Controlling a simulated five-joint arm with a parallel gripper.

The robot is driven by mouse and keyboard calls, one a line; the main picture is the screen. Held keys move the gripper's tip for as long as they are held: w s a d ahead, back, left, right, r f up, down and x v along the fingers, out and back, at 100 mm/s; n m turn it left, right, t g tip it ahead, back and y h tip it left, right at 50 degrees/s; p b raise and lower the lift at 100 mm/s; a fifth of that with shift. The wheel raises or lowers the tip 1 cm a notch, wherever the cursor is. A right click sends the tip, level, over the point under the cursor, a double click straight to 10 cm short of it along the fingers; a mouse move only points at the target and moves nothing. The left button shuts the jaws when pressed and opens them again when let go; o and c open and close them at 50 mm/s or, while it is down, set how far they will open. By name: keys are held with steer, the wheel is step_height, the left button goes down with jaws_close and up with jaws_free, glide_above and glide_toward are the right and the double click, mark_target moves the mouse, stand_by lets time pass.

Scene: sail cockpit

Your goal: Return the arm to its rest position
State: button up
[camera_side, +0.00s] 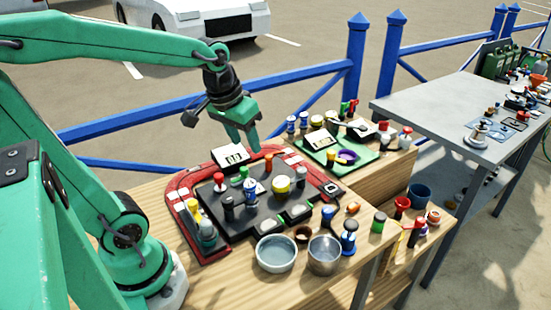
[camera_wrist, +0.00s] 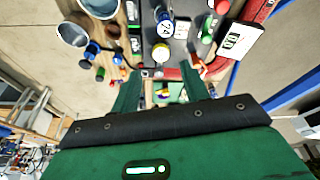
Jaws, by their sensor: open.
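My green arm reaches out from the left in the side view. My gripper (camera_side: 241,138) hangs over the back of the dark board (camera_side: 260,210) on the wooden table. Its two green fingers point down. In the wrist view my gripper (camera_wrist: 160,90) has its fingers spread apart, with nothing held between them. The board, the red tray around it and several small pieces lie below and beyond the fingers. A white card with dark marks (camera_side: 231,156) stands close behind the fingertips; I cannot tell the exact gap.
A steel bowl (camera_side: 276,253) and a metal cup (camera_side: 324,254) stand at the table's front. A green tray (camera_side: 345,156) with small items lies to the right. A blue fence (camera_side: 356,60) runs behind. A grey table (camera_side: 440,115) stands further right. The air above the board is clear.

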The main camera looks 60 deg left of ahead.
steer(key=s+d+r+m+t, duration=0.1)
steer(key=s+d+m+t, duration=0.1)
steer(key=s+d, duration=0.3)
steer(key=shift+s+d+r+m+h, duration=0.15)
steer(key=shift+s+m+h, duration=0.15)
steer(key=shift+s+m, duration=0.4)
